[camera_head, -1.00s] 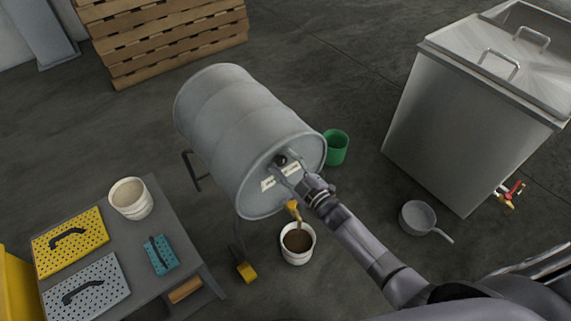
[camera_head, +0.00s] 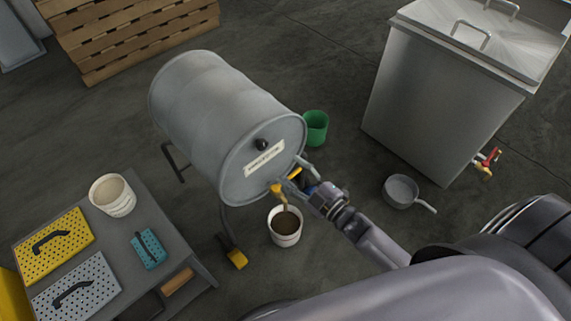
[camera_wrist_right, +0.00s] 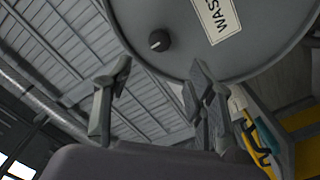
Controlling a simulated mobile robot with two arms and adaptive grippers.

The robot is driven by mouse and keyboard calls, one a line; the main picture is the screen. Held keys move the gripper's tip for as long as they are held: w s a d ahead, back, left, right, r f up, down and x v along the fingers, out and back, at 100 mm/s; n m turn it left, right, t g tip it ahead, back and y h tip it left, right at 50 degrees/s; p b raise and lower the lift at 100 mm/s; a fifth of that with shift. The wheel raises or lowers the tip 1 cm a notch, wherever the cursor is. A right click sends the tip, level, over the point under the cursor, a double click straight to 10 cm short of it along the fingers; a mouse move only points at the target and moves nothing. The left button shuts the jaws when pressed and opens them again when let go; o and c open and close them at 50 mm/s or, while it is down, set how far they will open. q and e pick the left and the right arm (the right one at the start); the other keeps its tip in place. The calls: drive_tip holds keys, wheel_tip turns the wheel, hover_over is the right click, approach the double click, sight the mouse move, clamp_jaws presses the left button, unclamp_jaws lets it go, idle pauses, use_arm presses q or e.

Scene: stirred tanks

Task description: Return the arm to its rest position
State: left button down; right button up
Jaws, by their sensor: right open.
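My right gripper (camera_head: 296,177) is open and empty in front of the lower right of the drum's end face. Its two spread fingers (camera_wrist_right: 155,100) show in the right wrist view with nothing between them. The grey drum (camera_head: 215,115) lies on its side on a stand, with a white label and a black knob (camera_head: 261,144) on its end. The knob also shows in the right wrist view (camera_wrist_right: 159,40). A yellow tap (camera_head: 279,190) at the drum's lower edge sits above a white bucket (camera_head: 285,239) of brown liquid. My left gripper is out of view.
A green bucket (camera_head: 316,127) and a grey pan (camera_head: 401,191) stand on the floor. A steel tank (camera_head: 425,105) with a red-handled valve is at the right. A grey table (camera_head: 180,237) at the left holds a cream bucket (camera_head: 112,195) and perforated plates. A wooden pallet (camera_head: 130,35) is behind.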

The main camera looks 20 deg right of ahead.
drive_tip(key=shift+s, duration=0.15)
idle(0.4)
